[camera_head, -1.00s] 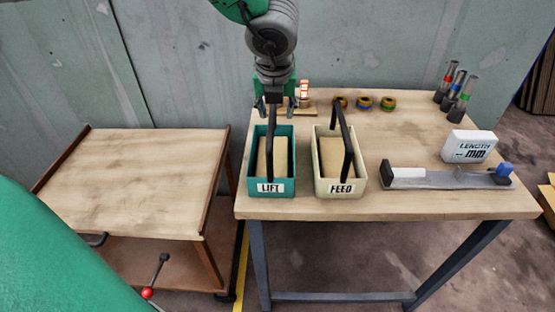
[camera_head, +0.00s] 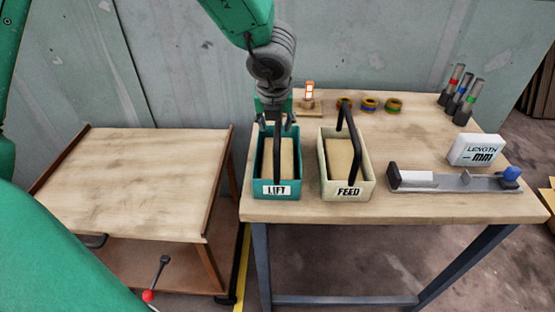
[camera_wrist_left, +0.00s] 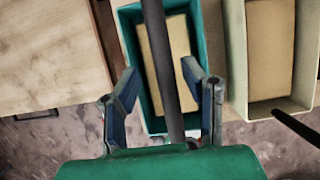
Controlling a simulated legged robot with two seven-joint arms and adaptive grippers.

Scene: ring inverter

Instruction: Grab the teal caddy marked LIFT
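The teal caddy marked LIFT (camera_head: 257,187) stands upright at the left end of the workbench, with a tan block inside and a black handle (camera_head: 277,155) arching over it. My left gripper (camera_head: 276,122) is above the caddy's far end, at the top of the handle. In the left wrist view the gripper (camera_wrist_left: 163,82) is open, one finger on each side of the handle (camera_wrist_left: 160,50), with gaps on both sides. The teal caddy (camera_wrist_left: 132,50) lies below the fingers. My right gripper is not in view.
A cream caddy marked FEED (camera_head: 367,188) stands close on the right. A small lit stand (camera_head: 309,100), several rings (camera_head: 371,103), colored-band cylinders (camera_head: 460,90), a LENGTH MM display (camera_head: 475,150) and a gauge (camera_head: 450,181) share the bench. The cart top (camera_head: 140,180) on the left is bare.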

